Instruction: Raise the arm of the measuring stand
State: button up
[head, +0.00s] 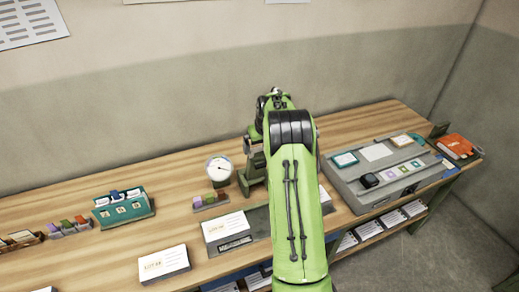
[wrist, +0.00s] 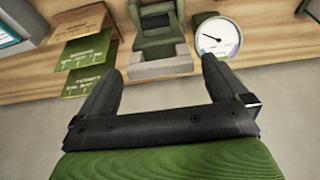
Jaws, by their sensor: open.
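The measuring stand, a grey-green metal piece (head: 250,172), stands on the wooden bench just left of my green arm in the head view, which covers part of it. In the wrist view the stand (wrist: 163,28) is at the top centre, with a block-like lower part facing the fingers. My gripper (wrist: 158,66) is open and empty, its two dark fingers apart and pointing toward the stand. I cannot tell whether a finger touches it. A round white dial (head: 219,169) is beside the stand; it also shows in the wrist view (wrist: 218,36), near the right fingertip. The stand's arm cannot be made out clearly.
A grey console (head: 352,190) with pads is on the bench at right, with an orange book (head: 456,146) beyond it. A teal card holder (head: 123,208) and a white card stack (head: 164,264) are at left. Green cards (wrist: 92,50) lie left of the fingers in the wrist view.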

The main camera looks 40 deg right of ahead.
jog(key=v, duration=1.2)
jog(key=shift+r, duration=0.35)
jog(key=shift+s, duration=0.1)
jog(key=s+a+r+n+b, duration=0.1)
jog(key=s+a+r, duration=0.25)
jog(key=a, duration=0.35)
jog(key=s+a+r+t, duration=0.1)
jog(key=s+a+r, duration=0.1)
jog(key=s+a, duration=0.35)
jog(key=s+a+r+n+b, duration=0.1)
jog(key=s+a+r, duration=0.1)
jog(key=a, duration=0.6)
jog(key=s+a+f, duration=0.3)
jog(key=s+a, duration=0.1)
jog(key=s, duration=0.4)
jog(key=s+a+f+n+y+b, duration=0.1)
jog(key=s+a+f, duration=0.2)
jog(key=s, duration=0.6)
jog(key=shift+s+a+t, duration=0.25)
jog(key=shift+a+t, duration=0.15)
jog(key=shift+a, duration=0.35)
